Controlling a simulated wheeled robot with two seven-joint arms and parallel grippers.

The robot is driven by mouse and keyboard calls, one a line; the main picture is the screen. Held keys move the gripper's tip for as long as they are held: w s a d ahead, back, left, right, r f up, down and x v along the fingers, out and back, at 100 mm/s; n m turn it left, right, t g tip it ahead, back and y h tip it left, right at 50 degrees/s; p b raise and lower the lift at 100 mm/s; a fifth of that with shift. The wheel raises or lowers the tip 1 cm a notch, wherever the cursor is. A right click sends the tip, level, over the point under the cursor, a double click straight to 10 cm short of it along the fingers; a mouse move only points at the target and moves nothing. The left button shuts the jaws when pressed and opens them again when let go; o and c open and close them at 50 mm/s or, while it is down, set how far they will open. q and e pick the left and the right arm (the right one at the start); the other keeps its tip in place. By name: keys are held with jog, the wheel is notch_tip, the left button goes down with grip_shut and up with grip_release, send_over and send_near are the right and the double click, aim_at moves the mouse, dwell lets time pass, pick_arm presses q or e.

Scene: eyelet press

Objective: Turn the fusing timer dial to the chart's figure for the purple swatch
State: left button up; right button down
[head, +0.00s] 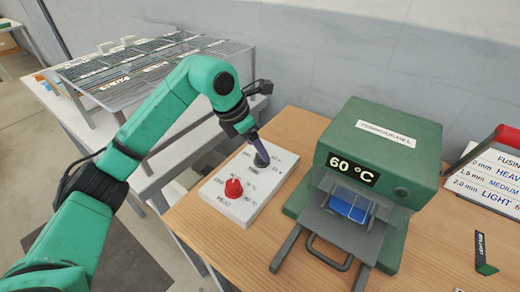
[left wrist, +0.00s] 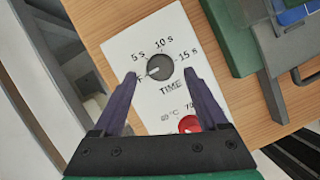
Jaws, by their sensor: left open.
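The fusing timer dial (left wrist: 160,67) is a dark grey round knob on a white panel (head: 226,203), marked TIME with 5 s, 10 s and 15 s around it. A light pointer mark on it faces lower left in the left wrist view, near the scale's low end. My left gripper (head: 260,156) is open over the dial; its purple fingertips (left wrist: 160,74) lie on either side of the knob, contact unclear. The fusing chart (head: 488,180) stands at the right, cut off by the picture edge; its figures are mostly unseen. I cannot identify a purple swatch. My right gripper is out of view.
A red temperature knob (head: 234,188) sits close to the timer dial on the same panel. A green press (head: 379,140) reading 60 °C stands to the right, with a blue piece (head: 350,205) inside. A dark tag (head: 482,250) lies at the right. A slatted rack (head: 150,70) stands behind.

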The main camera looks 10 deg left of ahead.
pick_arm(q)
jog(key=x, duration=0.3)
jog(key=shift+f, duration=0.15)
grip_shut()
jog(key=shift+w+m, duration=0.1)
jog(key=shift+m, duration=0.2)
jog(key=m+g, duration=0.1)
jog(key=m, duration=0.1)
jog(key=m+g+h, duration=0.1)
jog(key=m, duration=0.2)
jog(key=shift+w+b, duration=0.15)
jog(key=shift+b, duration=0.15)
jog(key=m+g, duration=0.1)
jog(key=m, duration=0.2)
jog(key=m+g, duration=0.1)
jog(key=m, duration=0.2)
jog(key=shift+w, duration=0.1)
grip_release()
